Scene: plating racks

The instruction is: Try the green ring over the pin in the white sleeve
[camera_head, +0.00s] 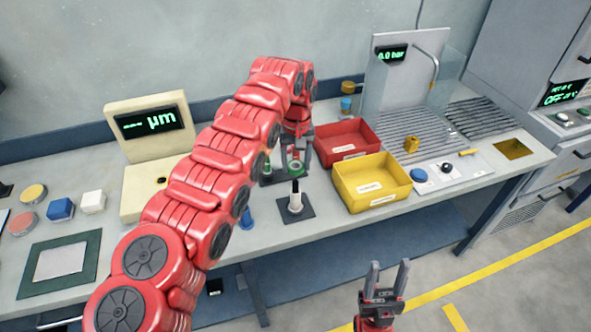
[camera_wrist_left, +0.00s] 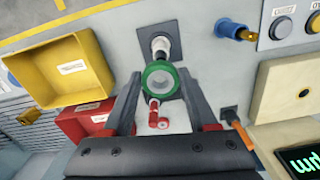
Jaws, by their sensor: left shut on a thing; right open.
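The white sleeve (camera_head: 295,204) stands upright on a dark square base (camera_head: 308,211), with a dark pin showing at its top. In the left wrist view the white sleeve (camera_wrist_left: 160,44) is just beyond the ring. My left gripper (camera_head: 295,164) is shut on the green ring (camera_head: 294,170), held behind and above the sleeve. The green ring (camera_wrist_left: 149,72) sits between the fingertips in the left wrist view, apart from the pin, its hole visible. My right gripper (camera_head: 386,278) is open and empty in front of the table.
A red bin (camera_head: 334,132) and a yellow bin (camera_head: 385,196) stand right of the sleeve. A blue sleeve (camera_head: 246,219) stands to its left, partly behind my left arm. A gauge with a green display (camera_head: 150,121) stands at the back left.

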